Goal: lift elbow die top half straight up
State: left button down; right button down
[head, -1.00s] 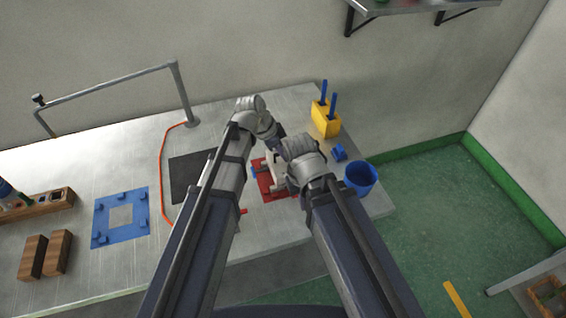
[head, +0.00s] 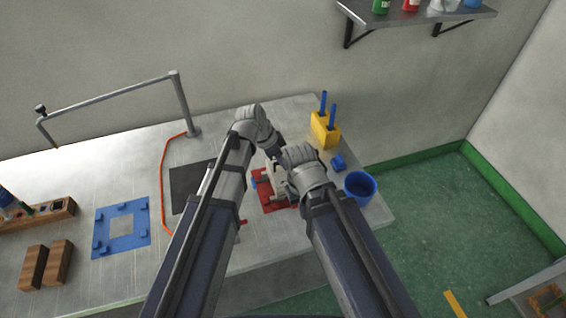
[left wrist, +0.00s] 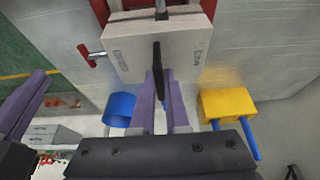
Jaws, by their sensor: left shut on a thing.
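The elbow die (head: 273,168) is a pale grey block, partly hidden by my grippers in the head view. It sits at a red fixture (head: 268,197) on the table. In the left wrist view the die's pale face (left wrist: 140,52) carries small dark lettering, and a black upright piece (left wrist: 158,75) stands on it. My left gripper (left wrist: 163,95) is shut on that black piece, with purple fingers on either side. My right gripper (head: 280,186) is low beside the die; its fingertips are hidden in the head view. Whether the die halves are apart is not clear.
A blue cup (head: 360,187) and a yellow block with blue pegs (head: 325,129) stand right of the die. A dark mat (head: 192,182), a blue frame (head: 120,228) and wooden blocks (head: 59,262) lie left. A wall shelf (head: 420,20) holds bottles.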

pick_arm(q)
notch_tip(320, 180, up, 9)
jog(key=p, duration=0.8)
